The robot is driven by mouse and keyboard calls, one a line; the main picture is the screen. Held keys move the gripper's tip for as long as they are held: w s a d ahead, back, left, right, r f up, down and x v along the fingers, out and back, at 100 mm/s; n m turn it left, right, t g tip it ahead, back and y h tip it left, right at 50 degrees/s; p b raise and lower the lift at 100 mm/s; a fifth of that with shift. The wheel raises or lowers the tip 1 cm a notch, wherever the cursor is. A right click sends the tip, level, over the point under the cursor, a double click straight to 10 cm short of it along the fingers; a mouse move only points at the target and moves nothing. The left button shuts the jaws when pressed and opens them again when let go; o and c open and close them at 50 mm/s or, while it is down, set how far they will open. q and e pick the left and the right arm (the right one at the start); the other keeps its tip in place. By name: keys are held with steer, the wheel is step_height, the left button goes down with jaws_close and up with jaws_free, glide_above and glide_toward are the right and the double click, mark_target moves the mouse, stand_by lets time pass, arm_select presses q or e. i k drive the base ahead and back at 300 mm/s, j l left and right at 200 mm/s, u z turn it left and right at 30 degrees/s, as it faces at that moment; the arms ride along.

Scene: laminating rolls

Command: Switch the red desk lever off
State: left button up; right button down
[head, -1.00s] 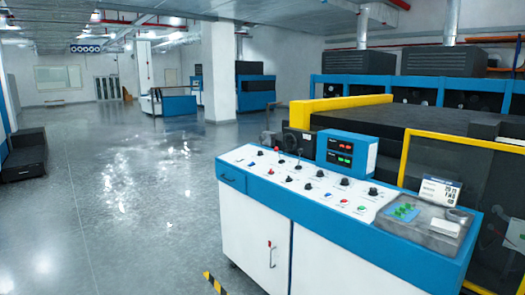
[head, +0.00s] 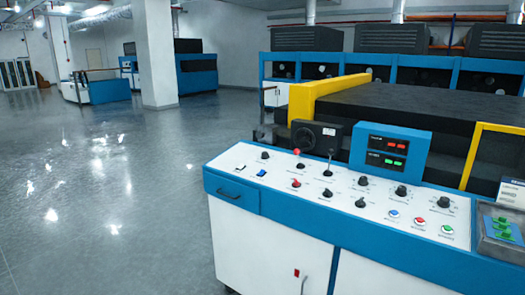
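The control desk (head: 262,214) is white and blue and stands at the right of the head view. A small lever with a red ball top (head: 297,153) stands up near the back edge of its sloped panel. A red knob (head: 296,183) sits lower on the panel, in front of the red lever. Whether the red lever is at on or off is too small to tell. Neither of my grippers is in view.
A blue display box (head: 390,150) with red and green digits stands behind the panel. Several black knobs and coloured buttons lie to the right of the levers. A large machine with a yellow frame (head: 325,88) is behind. The floor (head: 100,215) to the left is clear.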

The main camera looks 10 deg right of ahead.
mark_target(296, 152)
steer(key=i+j, duration=1.15)
steer(key=j, duration=0.25)
